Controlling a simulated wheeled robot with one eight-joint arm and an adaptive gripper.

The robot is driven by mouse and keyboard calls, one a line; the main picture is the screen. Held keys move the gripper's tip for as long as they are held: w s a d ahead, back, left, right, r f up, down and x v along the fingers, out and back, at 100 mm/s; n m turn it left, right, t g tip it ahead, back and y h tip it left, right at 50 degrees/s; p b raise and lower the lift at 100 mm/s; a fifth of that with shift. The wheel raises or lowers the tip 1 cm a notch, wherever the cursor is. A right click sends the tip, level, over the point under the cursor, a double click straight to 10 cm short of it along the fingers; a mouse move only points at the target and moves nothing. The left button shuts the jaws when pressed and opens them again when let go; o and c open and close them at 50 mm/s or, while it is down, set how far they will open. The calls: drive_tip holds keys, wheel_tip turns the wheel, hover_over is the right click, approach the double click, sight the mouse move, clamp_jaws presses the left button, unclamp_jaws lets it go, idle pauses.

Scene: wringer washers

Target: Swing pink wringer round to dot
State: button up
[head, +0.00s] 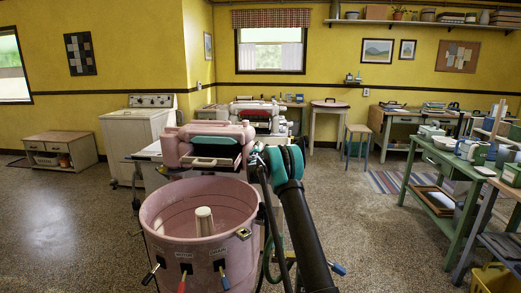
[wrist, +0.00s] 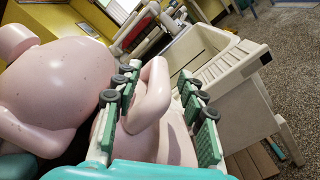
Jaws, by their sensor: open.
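The pink wringer (head: 178,148) sits above the pink tub (head: 165,228) at its far side, with a teal roller showing along its front. My gripper (head: 259,160) is at the wringer's right end in the head view, partly hidden by my own wrist. In the wrist view my gripper (wrist: 160,84) is open, its green fingers on either side of a rounded pink handle-like part (wrist: 152,95). I cannot tell whether either finger touches it. A small pale plate with a dark mark (head: 243,233) is on the tub's rim. I cannot make out a clear dot.
Levers with blue and red grips stick out at the tub's front. A white washer (head: 135,135) stands behind left, and another wringer with a red roller (head: 250,114) stands behind. A green bench (head: 455,160) is at right. The floor at left is clear.

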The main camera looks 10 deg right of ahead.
drive_tip(key=shift+w+d, duration=0.15)
drive_tip(key=shift+w, duration=0.35)
clamp_jaws()
